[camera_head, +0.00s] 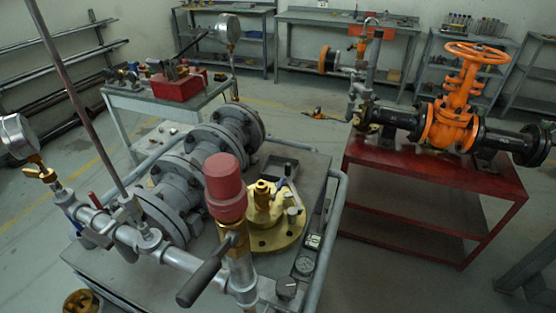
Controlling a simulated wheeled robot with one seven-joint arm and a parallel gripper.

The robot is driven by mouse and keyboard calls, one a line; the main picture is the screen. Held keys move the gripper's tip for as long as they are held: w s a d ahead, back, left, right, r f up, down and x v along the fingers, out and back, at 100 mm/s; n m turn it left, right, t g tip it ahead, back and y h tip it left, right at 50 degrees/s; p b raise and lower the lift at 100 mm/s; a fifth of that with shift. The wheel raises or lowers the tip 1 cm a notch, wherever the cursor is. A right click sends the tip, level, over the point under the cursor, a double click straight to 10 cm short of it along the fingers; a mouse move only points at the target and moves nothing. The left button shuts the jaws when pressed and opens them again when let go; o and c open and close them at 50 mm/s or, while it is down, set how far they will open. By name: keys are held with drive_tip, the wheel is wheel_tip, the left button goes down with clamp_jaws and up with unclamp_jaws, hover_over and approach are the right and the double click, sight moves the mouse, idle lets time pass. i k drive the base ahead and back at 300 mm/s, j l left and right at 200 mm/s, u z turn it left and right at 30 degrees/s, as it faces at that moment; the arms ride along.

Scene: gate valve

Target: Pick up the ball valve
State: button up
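I cannot tell for sure which piece is the ball valve. One candidate is the lever-handled brass valve (238,240) in the front pipework, with a dark lever (203,270) pointing down left and a red cylindrical cap (225,185) above it. Another is the brass flanged piece (268,215) on the grey cart, partly hidden behind the red cap, with small parts beside it. A small yellow-orange object (320,114) lies on the floor between the cart and the red table; it is too small to identify. My gripper is not in view.
The grey cart (318,175) carries a large flanged pipe (205,150) and has side rails. An orange gate valve (455,115) stands on a red table (430,175) at right. A red toolbox (178,84) sits on a bench behind. Floor between cart and red table is mostly clear.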

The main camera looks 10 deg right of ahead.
sight(262, 195)
drive_tip(key=i+j, duration=0.1)
drive_tip(key=j, duration=0.3)
drive_tip(key=i+j, duration=0.15)
drive_tip(key=j, duration=0.25)
drive_tip(key=i+j, duration=0.1)
drive_tip(key=j, duration=0.35)
drive_tip(key=i+j, duration=0.1)
drive_tip(key=j, duration=0.3)
drive_tip(key=i+j, duration=0.1)
drive_tip(key=j, duration=0.3)
drive_tip(key=i+j+z, duration=0.2)
drive_tip(key=j, duration=0.45)
drive_tip(key=j+z, duration=0.15)
drive_tip(key=j, duration=0.5)
drive_tip(key=i+j+z, duration=0.2)
drive_tip(key=j, duration=0.45)
drive_tip(key=k+z, duration=0.1)
drive_tip(key=z, duration=0.8)
